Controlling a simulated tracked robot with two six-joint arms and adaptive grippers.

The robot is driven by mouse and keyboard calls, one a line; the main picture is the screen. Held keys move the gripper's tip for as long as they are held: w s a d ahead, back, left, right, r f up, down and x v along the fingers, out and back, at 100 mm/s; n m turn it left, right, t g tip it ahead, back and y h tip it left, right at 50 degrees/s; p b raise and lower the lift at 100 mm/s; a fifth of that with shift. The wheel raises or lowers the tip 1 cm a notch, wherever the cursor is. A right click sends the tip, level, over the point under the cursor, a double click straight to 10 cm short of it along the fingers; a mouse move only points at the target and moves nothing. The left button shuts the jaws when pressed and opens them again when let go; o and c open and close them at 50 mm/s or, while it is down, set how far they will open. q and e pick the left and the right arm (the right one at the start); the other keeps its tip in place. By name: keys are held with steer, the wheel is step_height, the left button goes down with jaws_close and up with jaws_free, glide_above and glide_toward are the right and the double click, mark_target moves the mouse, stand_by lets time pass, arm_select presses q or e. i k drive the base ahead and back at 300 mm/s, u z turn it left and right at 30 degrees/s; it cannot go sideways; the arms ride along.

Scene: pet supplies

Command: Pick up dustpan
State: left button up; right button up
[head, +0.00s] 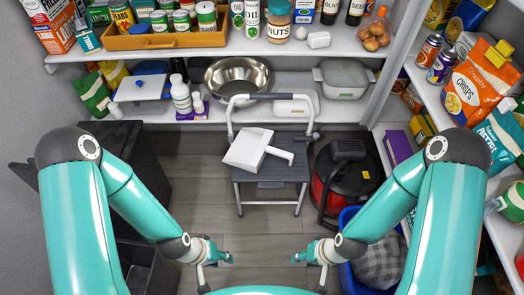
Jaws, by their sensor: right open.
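The white dustpan (248,149) lies on the dark top of a grey step stool (275,171), its handle pointing right. My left gripper (224,257) is low in the head view, nearer to me than the stool and apart from the dustpan. It is small and seen from above, so its jaw opening is unclear. My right gripper (299,257) faces it from the right, open and apart from the dustpan. Nothing shows between the fingers of either gripper.
A red and black vacuum (329,193) stands right of the stool. A blue bin (347,273) with grey cloth is by my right arm, and a dark bin (150,270) by my left. Full shelves line the back and right. Floor before the stool is clear.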

mark_target(248, 151)
steer(key=z, duration=0.05)
steer(key=i, duration=1)
steer(key=u, duration=0.05)
